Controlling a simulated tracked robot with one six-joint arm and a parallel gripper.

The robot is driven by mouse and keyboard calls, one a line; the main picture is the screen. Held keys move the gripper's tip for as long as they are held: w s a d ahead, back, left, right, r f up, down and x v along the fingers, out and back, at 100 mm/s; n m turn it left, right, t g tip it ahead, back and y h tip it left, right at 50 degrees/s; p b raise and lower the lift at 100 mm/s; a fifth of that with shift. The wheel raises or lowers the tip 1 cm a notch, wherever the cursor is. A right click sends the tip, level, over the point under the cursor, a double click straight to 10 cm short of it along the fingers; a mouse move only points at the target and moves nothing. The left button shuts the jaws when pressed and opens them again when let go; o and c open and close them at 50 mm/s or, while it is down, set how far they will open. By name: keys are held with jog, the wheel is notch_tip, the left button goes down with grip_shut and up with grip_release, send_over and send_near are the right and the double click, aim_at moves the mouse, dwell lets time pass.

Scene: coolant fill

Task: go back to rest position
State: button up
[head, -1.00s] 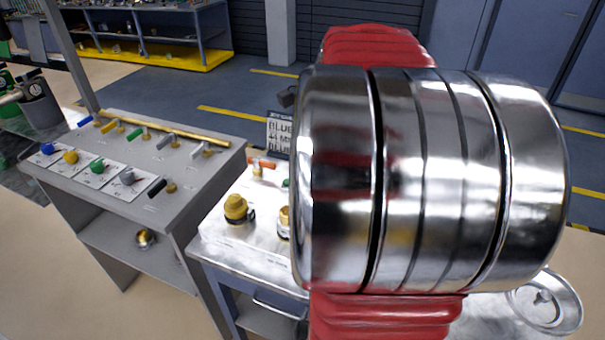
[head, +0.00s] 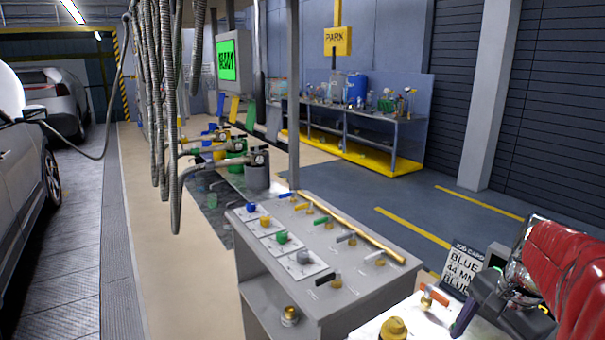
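My arm in its red sleeve (head: 570,270) comes in at the right edge. My gripper (head: 478,318) looks to be the dark part below it, low at the right over the light worktop. Its fingers are partly cut off and unclear, so I cannot tell whether it is open or shut. I see nothing clearly held in it. A job card (head: 462,268) reading "BLUE 44 MM BLUE" stands just behind it. A yellow fitting (head: 393,328) and an orange-handled valve (head: 434,296) are to the gripper's left on the worktop.
A grey stand (head: 300,290) with several coloured caps and valves is left of the worktop. Hoses (head: 160,100) hang at the left, near a parked car (head: 25,180). A green READY screen (head: 228,60) and shelves (head: 370,135) stand behind. The floor aisle (head: 130,260) is clear.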

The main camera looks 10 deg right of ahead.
jog(key=s+a+r+n+t, duration=0.1)
jog(key=a+n+t, duration=0.3)
jog(key=a+n, duration=1.2)
jog(key=a+r, duration=0.1)
jog(key=a, duration=0.8)
jog(key=shift+s+a+h, duration=0.25)
jog(key=shift+s+h, duration=0.1)
jog(key=shift+h, duration=0.05)
jog(key=shift+c, duration=0.3)
